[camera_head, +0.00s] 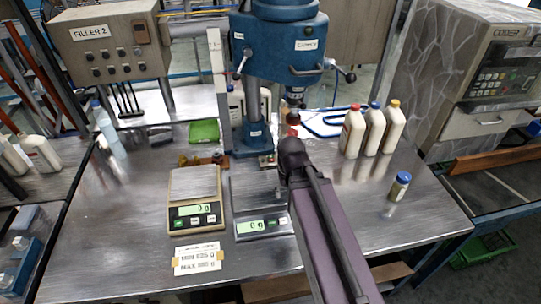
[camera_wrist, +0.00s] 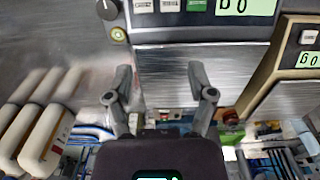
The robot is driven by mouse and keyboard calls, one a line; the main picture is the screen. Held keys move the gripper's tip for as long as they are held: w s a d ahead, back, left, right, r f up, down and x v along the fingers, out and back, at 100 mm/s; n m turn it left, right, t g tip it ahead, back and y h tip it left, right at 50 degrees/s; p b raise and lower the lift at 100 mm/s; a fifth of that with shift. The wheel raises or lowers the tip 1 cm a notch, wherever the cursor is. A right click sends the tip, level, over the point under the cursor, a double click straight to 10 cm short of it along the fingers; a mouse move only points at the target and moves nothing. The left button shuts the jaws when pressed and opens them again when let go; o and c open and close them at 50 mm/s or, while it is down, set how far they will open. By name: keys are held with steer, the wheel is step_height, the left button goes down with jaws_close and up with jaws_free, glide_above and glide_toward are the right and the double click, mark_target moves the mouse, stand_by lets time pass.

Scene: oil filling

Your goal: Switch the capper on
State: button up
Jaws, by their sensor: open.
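The capper (camera_head: 287,60) is the blue machine on a post at the back middle of the table. It has lever handles with dark knobs, and its dark head hangs over the table. Its base is partly hidden by my arm, and I cannot make out its switch for certain. My gripper (camera_wrist: 160,75) is open and empty in the wrist view, its two fingers apart over a metal plate. In the head view my arm reaches in from the lower right, ending in front of the capper; the fingers are hard to see there.
Two scales, left (camera_head: 195,190) and right (camera_head: 262,226), stand in front. Three cream bottles (camera_head: 373,133) and a blue-capped jar (camera_head: 399,187) are to the right. The filler panel (camera_head: 112,45) is at the back left. In the wrist view, a knob (camera_wrist: 107,8) lies beside a scale.

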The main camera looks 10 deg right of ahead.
mark_target(271, 156)
steer(key=w+r+t, duration=0.2)
steer(key=w+t, duration=0.2)
steer(key=w, duration=1.9)
steer(key=shift+w+p, duration=0.2)
steer(key=shift+p, duration=0.15)
steer(key=shift+d+f, duration=0.1)
steer(key=b+x, duration=1.2)
steer(key=x, duration=0.1)
steer(key=shift+w+f+b, duration=0.2)
steer(key=shift+w+b, duration=0.1)
steer(key=shift+b, duration=0.05)
jaws_close()
